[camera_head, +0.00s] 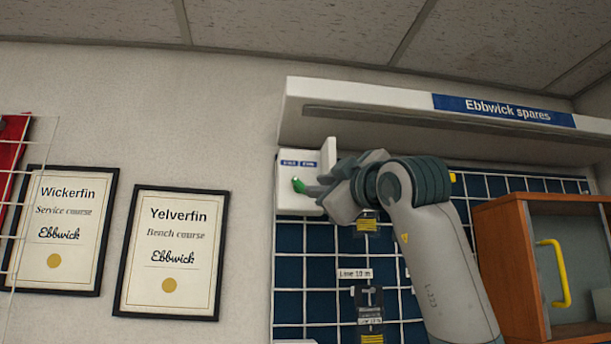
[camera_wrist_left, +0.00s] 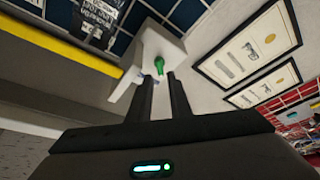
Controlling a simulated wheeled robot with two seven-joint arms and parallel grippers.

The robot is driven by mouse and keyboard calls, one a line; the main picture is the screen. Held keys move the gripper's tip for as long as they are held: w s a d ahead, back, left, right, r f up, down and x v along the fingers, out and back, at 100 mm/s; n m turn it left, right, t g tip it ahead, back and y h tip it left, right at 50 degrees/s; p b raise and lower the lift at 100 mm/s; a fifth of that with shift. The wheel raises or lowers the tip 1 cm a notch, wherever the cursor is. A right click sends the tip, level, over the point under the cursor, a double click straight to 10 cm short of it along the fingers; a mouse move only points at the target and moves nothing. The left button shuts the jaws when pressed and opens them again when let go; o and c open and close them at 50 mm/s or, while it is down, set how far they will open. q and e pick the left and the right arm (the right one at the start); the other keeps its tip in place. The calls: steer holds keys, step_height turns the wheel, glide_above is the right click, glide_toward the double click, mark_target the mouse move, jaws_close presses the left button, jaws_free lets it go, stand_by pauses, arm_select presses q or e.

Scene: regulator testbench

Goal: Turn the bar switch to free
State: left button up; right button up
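The bar switch (camera_head: 298,184) is a small green handle on the front of a white box (camera_head: 287,203) on the wall. Two small blue labels (camera_head: 298,163) sit above it; their text is too small to read surely. My left gripper (camera_head: 318,190) is just right of the switch in the head view. In the left wrist view the green bar switch (camera_wrist_left: 159,64) shows just past and between the fingertips of the left gripper (camera_wrist_left: 160,78). The fingers are apart with a narrow gap; I see no clear contact. My right gripper is in neither view.
A shelf marked "Ebbwick spares" (camera_head: 505,108) overhangs just above the box. A blue board with a white grid (camera_head: 310,270) lies below. A wooden cabinet with a yellow handle (camera_head: 556,272) stands at right. Framed certificates (camera_head: 172,252) hang on the left wall.

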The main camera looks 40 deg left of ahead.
mark_target(303, 186)
arm_select(q)
steer(key=p+x, duration=0.2)
steer(key=x, duration=0.3)
steer(key=shift+w+a+r+p, duration=0.15)
steer(key=shift+a+r+p, duration=0.1)
steer(key=shift+p, duration=0.1)
steer(key=shift+w+a+p, duration=0.3)
steer(key=shift+a, duration=0.45)
steer(key=shift+c, duration=0.6)
jaws_close()
